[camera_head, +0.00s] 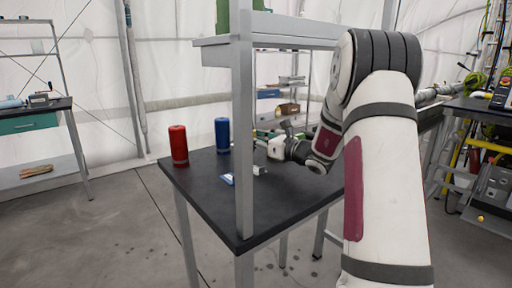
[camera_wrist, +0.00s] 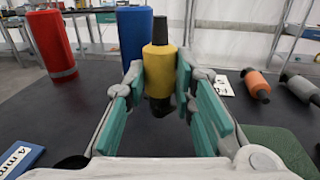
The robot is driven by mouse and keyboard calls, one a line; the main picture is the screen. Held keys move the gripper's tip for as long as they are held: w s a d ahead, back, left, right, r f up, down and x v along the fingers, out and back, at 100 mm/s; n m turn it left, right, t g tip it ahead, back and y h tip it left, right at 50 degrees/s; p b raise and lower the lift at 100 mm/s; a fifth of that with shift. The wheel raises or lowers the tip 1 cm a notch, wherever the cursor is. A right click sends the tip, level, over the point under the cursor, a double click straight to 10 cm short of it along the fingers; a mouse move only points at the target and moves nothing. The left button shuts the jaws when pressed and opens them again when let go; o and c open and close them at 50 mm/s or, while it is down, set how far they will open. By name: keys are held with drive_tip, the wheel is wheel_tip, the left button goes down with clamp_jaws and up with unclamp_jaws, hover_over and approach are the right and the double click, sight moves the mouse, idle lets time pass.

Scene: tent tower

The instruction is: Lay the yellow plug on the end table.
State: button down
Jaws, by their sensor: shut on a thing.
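The yellow plug (camera_wrist: 160,65) has a yellow body with a dark stem above and a dark end below. It stands upright between the teal pads of my gripper (camera_wrist: 160,78), which is shut on it. A dark tabletop (camera_wrist: 90,110) lies beneath; I cannot tell whether the plug touches it. In the head view my arm reaches over the dark-topped table (camera_head: 215,195), with my gripper end (camera_head: 276,148) low over its far part. The plug cannot be made out there. I cannot tell from the frames whether this table is the end table.
A red cylinder (camera_head: 179,145) and a blue cylinder (camera_head: 222,135) stand at the table's far left. An orange plug (camera_wrist: 256,84) and a grey plug (camera_wrist: 298,88) lie right of my gripper. A "4 mm" block (camera_wrist: 18,160) is near left. A shelf post (camera_head: 243,140) rises at the front.

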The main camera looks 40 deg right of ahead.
wheel_tip(320, 180, down, 2)
drive_tip(key=shift+f, duration=0.1)
drive_tip(key=c, duration=1.6)
unclamp_jaws()
drive_tip(key=shift+c, duration=0.2)
drive_tip(key=shift+s, duration=0.1)
drive_tip(key=s, duration=0.4)
drive_tip(key=s+d+p, duration=0.1)
drive_tip(key=s, duration=0.2)
drive_tip(key=s+d, duration=0.1)
drive_tip(key=s, duration=0.3)
drive_tip(key=shift+s+d, duration=0.15)
drive_tip(key=shift+s, duration=0.2)
